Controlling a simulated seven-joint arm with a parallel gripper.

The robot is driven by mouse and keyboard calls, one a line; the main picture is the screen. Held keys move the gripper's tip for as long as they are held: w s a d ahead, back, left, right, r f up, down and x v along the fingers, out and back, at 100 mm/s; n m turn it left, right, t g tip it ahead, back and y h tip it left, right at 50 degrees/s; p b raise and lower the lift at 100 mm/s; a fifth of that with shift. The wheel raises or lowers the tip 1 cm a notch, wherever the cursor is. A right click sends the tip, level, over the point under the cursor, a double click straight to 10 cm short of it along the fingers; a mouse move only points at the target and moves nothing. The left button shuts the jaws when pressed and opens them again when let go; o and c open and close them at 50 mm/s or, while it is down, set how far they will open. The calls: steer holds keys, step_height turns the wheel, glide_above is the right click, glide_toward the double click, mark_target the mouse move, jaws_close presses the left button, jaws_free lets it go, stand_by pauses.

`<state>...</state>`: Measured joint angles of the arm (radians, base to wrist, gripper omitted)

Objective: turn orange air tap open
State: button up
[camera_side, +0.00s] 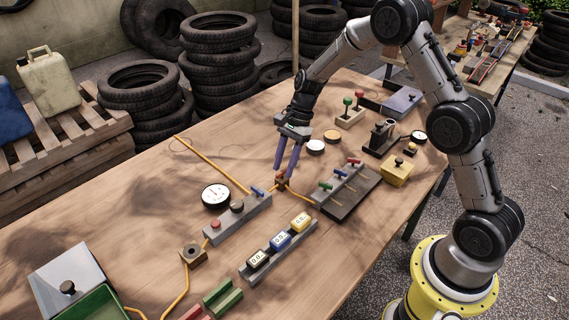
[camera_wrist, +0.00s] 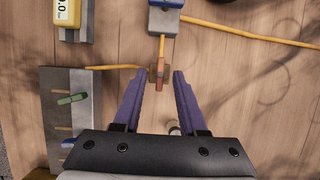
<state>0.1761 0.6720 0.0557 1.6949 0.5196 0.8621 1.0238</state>
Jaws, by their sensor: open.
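The orange air tap (camera_side: 281,182) is a small brownish block with an orange handle, joined to yellow hose on the table. In the wrist view, the orange handle (camera_wrist: 160,76) points down the picture from the block, roughly in line with the hose above it. My gripper (camera_side: 284,172) points down at the tap with its purple fingers apart. In the wrist view, the fingertips of my gripper (camera_wrist: 158,74) stand on either side of the tap, with gaps showing on both sides. Nothing is held.
A grey block with red and black knobs and a blue lever (camera_side: 237,217) lies left of the tap. A manifold with coloured levers (camera_side: 340,185) is close on the right. A counter bar (camera_side: 278,250) is in front. A round gauge (camera_side: 215,196) lies further left.

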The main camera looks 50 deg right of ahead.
jaws_close()
steer(key=shift+n, duration=0.3)
steer(key=n, duration=0.1)
steer(key=n+g, duration=0.1)
steer(key=n, duration=0.1)
steer(key=shift+w+n+g, duration=0.25)
steer(key=shift+n+g, duration=0.15)
steer(key=n, duration=0.2)
steer(key=n+g+h, duration=0.1)
steer(key=n, duration=0.1)
steer(key=shift+w+a+n, duration=0.15)
steer(key=shift+n, duration=0.15)
steer(key=n, duration=0.2)
steer(key=n+g+h, duration=0.1)
steer(key=n, duration=0.1)
steer(key=shift+w+a+h, duration=0.1)
steer(key=shift+a+h, duration=0.05)
steer(key=shift+h, duration=0.15)
steer(key=shift+a+n+g+h, duration=0.15)
steer(key=shift+n+h, duration=0.2)
steer(key=shift+n, duration=0.7)
steer(key=shift+n+g+h, duration=0.15)
steer(key=shift+n+h, duration=0.2)
steer(key=shift+n, duration=0.7)
